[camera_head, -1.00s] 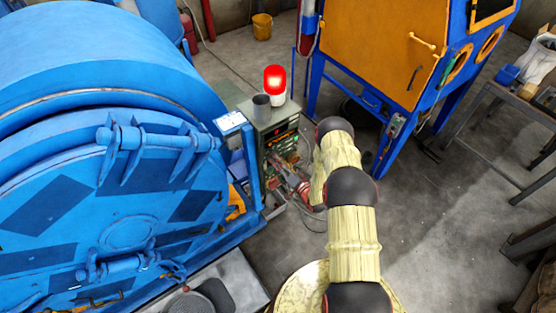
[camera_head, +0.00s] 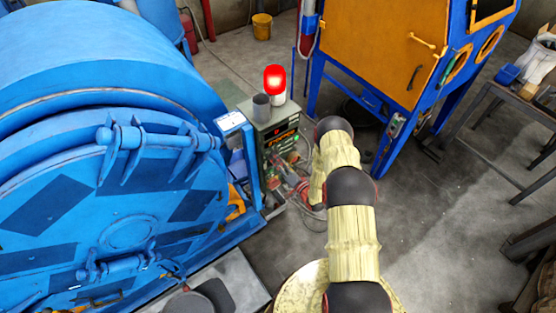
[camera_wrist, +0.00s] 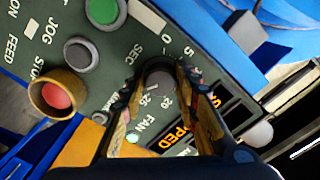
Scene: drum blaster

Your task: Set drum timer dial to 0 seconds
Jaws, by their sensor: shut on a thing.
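The drum timer dial (camera_wrist: 160,79) is a small grey knob on a green control panel (camera_wrist: 100,82) in the wrist view. Printed numbers ring it, with 0 and 5 above it and 20 and 25 below. My gripper (camera_wrist: 158,73) has a finger on each side of the dial and is shut on it. The fingers hide part of the dial, and I cannot read its pointer clearly. In the head view my gripper (camera_head: 293,182) is at the front of the control box (camera_head: 272,120), where the dial is too small to make out.
A red push button (camera_wrist: 56,95) in a yellow collar, a grey button (camera_wrist: 81,53) and a green button (camera_wrist: 104,10) are left of the dial. A lit green lamp (camera_wrist: 132,139) is below it. The blue drum machine (camera_head: 130,235) stands left of the box, an orange-doored cabinet (camera_head: 375,45) behind right.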

